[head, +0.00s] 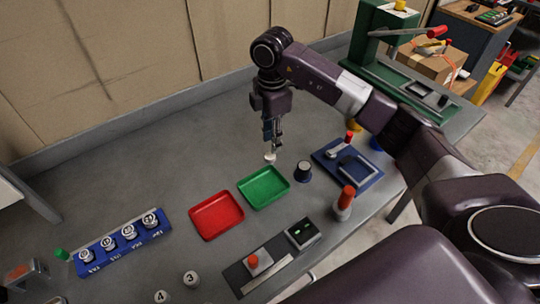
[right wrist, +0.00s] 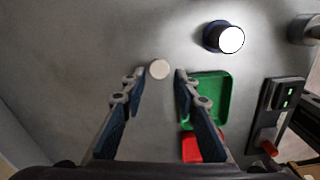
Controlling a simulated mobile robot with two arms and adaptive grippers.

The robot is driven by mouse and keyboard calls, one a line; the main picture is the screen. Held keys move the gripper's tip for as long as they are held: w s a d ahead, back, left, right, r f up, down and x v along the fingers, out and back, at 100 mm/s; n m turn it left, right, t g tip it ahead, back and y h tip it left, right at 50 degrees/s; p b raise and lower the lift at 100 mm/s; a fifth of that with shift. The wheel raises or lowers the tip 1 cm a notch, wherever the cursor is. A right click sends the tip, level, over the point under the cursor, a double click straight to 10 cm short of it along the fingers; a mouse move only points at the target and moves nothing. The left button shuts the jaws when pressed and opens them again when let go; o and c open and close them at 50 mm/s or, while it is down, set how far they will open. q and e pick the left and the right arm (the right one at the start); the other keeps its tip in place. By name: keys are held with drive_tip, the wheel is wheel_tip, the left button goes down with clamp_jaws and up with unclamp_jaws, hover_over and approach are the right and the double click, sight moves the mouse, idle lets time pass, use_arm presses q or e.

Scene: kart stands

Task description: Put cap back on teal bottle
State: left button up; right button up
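A small white round cap (head: 270,157) is right below the tips of my right gripper (head: 272,138), behind the green tray. In the right wrist view the cap (right wrist: 159,69) shows between the two fingertips of the right gripper (right wrist: 159,77), with a gap on each side. The right gripper is open. A dark blue round container with a pale top (head: 303,171) stands to the right of the green tray; it also shows in the right wrist view (right wrist: 230,38). I cannot tell whether it is the teal bottle. My left gripper is not in view.
A green tray (head: 286,198) and a red tray (head: 238,223) lie side by side. A blue rack (head: 158,241) holds several labelled bottles at the left. An orange-topped bottle (head: 342,211) and a blue fixture (head: 371,178) stand at the right. The back left of the table is clear.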

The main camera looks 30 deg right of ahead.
sight(270, 155)
drive_tip(key=shift+f, duration=0.15)
drive_tip(key=f+p, duration=0.1)
drive_tip(key=f, duration=0.1)
drive_tip(key=f+p, duration=0.1)
drive_tip(key=f, duration=0.1)
drive_tip(key=shift+a+f, duration=0.2)
drive_tip(key=shift+f, duration=0.4)
drive_tip(key=shift+c, duration=0.2)
drive_tip(key=c, duration=0.3)
drive_tip(key=shift+r, duration=0.1)
